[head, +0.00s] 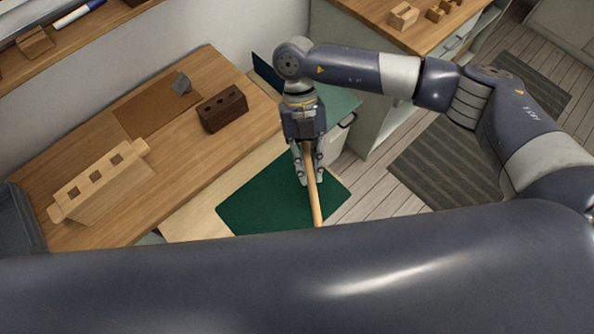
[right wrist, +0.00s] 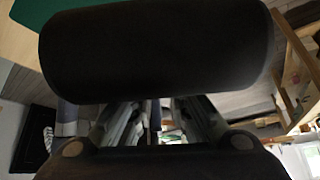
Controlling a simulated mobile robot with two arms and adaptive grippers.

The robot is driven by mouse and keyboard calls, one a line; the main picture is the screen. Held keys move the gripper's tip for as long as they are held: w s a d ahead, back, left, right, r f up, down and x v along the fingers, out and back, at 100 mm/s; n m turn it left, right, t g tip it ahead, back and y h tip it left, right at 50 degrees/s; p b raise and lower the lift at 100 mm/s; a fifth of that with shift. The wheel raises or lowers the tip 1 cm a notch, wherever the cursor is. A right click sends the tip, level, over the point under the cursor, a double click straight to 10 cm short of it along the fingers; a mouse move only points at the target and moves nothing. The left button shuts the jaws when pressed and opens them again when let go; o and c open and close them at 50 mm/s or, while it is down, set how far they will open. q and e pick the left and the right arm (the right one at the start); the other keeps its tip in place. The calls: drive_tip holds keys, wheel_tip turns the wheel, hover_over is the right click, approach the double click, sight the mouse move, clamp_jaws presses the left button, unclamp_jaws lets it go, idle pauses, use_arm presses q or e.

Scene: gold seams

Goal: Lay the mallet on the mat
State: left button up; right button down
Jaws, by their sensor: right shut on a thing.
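My right gripper (head: 307,168) is shut on the mallet, whose pale wooden handle (head: 315,205) sticks out toward the bottom of the head view. A thick dark cylinder, which looks like the mallet's head (right wrist: 155,50), fills much of the right wrist view; the head view does not show it clearly. The dark green mat (head: 255,205) lies flat on a pale surface. In the head view the gripper and handle overlap the mat's right part; I cannot tell the height between them. A green patch (right wrist: 75,5) shows in the right wrist view. My left gripper is not in view.
A wooden worktop (head: 190,150) on the left bears a pale block with square holes (head: 100,182), a dark brown block with holes (head: 222,108) and a small grey piece (head: 181,84) on a brown sheet. My own arm crosses the bottom of the head view. Striped rugs lie on the floor.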

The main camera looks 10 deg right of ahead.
drive_tip(key=m+y, duration=0.1)
drive_tip(key=m, duration=0.1)
drive_tip(key=f+m+g+y+p, duration=0.1)
drive_tip(key=m+y, duration=0.1)
drive_tip(key=a+m+y, duration=0.1)
drive_tip(key=m+y, duration=0.1)
drive_tip(key=m, duration=0.1)
drive_tip(key=shift+s+f+g, duration=0.15)
drive_tip(key=shift+g, duration=0.15)
drive_tip(key=m+t+y+b, duration=0.4)
drive_tip(key=m+y+b, duration=0.15)
drive_tip(key=m, duration=0.25)
hover_over(298, 196)
drive_tip(key=shift+y, duration=0.45)
wheel_tip(298, 196, down, 9)
drive_tip(key=shift+r, duration=0.1)
drive_tip(key=shift+a+f+b, duration=0.1)
drive_tip(key=shift+f+b, duration=0.4)
drive_tip(key=shift+f, duration=0.6)
drive_tip(key=c, duration=1.5)
unclamp_jaws()
drive_tip(key=shift+o, duration=0.2)
drive_tip(key=shift+f, duration=0.1)
drive_tip(key=v, duration=1.2)
